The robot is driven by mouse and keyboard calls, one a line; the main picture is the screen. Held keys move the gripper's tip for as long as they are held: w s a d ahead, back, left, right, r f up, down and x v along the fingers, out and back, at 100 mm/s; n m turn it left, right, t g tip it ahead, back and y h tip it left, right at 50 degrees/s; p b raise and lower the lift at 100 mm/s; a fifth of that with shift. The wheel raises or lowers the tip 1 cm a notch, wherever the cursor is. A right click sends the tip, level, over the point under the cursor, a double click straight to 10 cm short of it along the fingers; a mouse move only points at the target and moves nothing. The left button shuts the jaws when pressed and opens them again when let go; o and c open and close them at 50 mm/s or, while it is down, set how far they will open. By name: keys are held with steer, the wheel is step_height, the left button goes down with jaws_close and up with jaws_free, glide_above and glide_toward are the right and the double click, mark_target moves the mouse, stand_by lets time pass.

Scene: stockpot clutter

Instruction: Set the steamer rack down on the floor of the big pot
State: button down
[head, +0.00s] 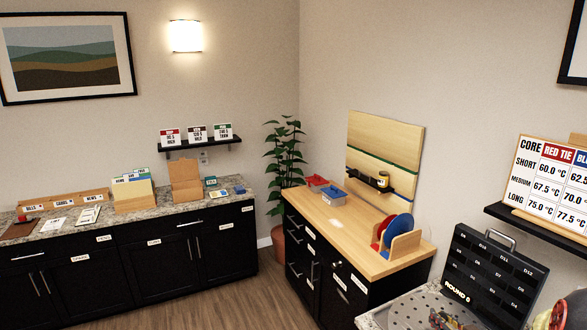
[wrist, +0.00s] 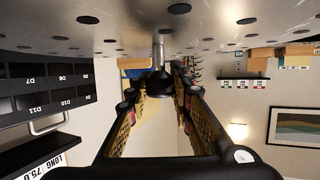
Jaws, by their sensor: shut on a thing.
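The steamer rack (wrist: 215,25) is a grey metal disc with round holes, crossing the top of the upside-down wrist view. A short metal post (wrist: 157,54) with a dark knob stands out from its middle. My gripper (wrist: 158,86) is shut on this post, with a finger on either side. In the head view part of the rack (head: 405,312) shows at the bottom right, cut off by the frame edge. The big pot cannot be made out in either view, so the rack's place relative to it cannot be told.
A black panel with a handle and labelled slots (head: 490,270) stands close beside the rack. A wooden-topped cabinet (head: 350,232) holds bins and coloured discs. A wall shelf (head: 540,226) carries a temperature chart. Open floor (head: 240,300) lies at the left.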

mark_target(407, 322)
steer(key=a+f, duration=0.1)
steer(key=a, duration=0.1)
steer(key=w+a+f, duration=0.1)
steer(key=a, duration=0.2)
steer(key=a+f+b, duration=0.1)
steer(key=a+f, duration=0.1)
steer(key=a, duration=0.1)
steer(key=shift+w+a, duration=0.2)
steer(key=shift+w, duration=0.15)
steer(key=s+a+f+b, duration=0.2)
steer(key=s+a+f, duration=0.2)
steer(key=a+f, duration=0.3)
steer(key=s+a+f+b, duration=0.2)
steer(key=s+a+f, duration=0.3)
steer(key=a, duration=0.9)
steer(key=shift+s+f, duration=0.2)
steer(key=shift+f, duration=0.7)
